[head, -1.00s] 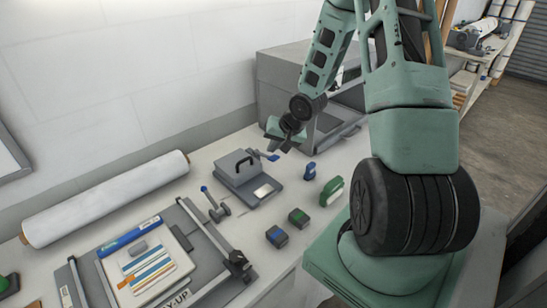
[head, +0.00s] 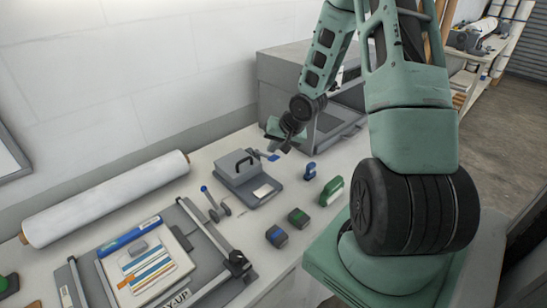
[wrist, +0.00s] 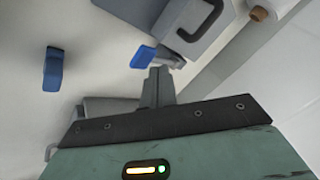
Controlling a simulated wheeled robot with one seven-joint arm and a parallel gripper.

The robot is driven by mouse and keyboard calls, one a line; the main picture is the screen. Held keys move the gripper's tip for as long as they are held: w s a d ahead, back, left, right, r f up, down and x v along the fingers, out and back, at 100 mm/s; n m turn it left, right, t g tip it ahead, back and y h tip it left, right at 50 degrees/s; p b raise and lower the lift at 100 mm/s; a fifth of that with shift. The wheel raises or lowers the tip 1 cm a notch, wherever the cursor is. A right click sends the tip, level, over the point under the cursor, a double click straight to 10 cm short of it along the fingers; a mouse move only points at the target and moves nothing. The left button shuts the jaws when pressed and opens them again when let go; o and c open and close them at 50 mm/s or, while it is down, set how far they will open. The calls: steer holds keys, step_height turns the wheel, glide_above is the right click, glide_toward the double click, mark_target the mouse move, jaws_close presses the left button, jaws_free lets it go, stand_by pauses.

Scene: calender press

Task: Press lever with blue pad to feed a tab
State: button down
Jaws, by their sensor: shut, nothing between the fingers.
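The grey tab dispenser (head: 248,178) sits on the white bench in the head view, with a black handle on top and a pale plate at its front. Its lever with a blue pad (head: 271,156) sticks out on the right side. The blue pad (wrist: 144,57) also shows in the wrist view, on the end of a grey lever. My gripper (head: 285,149) is shut and empty, just beside the blue pad. In the wrist view its closed fingertips (wrist: 160,72) lie very close to the lever; I cannot tell whether they touch it.
A blue stapler-like item (head: 310,171) and a green one (head: 332,190) stand to the right. Two small dark blocks (head: 277,236) lie in front. A large grey machine (head: 300,90) stands behind my gripper. A white roll (head: 105,198) lies along the wall.

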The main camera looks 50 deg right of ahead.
mark_target(274, 157)
steer(key=shift+s+f, duration=0.1)
steer(key=shift+f, duration=0.25)
steer(key=shift+s+f+b, duration=0.15)
steer(key=shift+f+b, duration=0.4)
steer(key=shift+f, duration=0.1)
steer(key=shift+s+f+b, duration=0.15)
steer(key=shift+f+b, duration=0.35)
steer(key=shift+f, duration=0.15)
stand_by(1.4)
steer(key=shift+r, duration=0.15)
stand_by(0.4)
steer(key=shift+w+r+p, duration=0.25)
steer(key=shift+r+p, duration=0.6)
steer(key=shift+p, duration=0.2)
steer(key=shift+w+r+p, duration=0.2)
steer(key=shift+r+p, duration=0.6)
steer(key=shift+p, duration=0.2)
steer(key=r+p, duration=0.2)
steer(key=w+r+p, duration=0.1)
steer(key=r+p, duration=0.2)
steer(key=shift+w, duration=0.1)
steer(key=shift+f, duration=0.1)
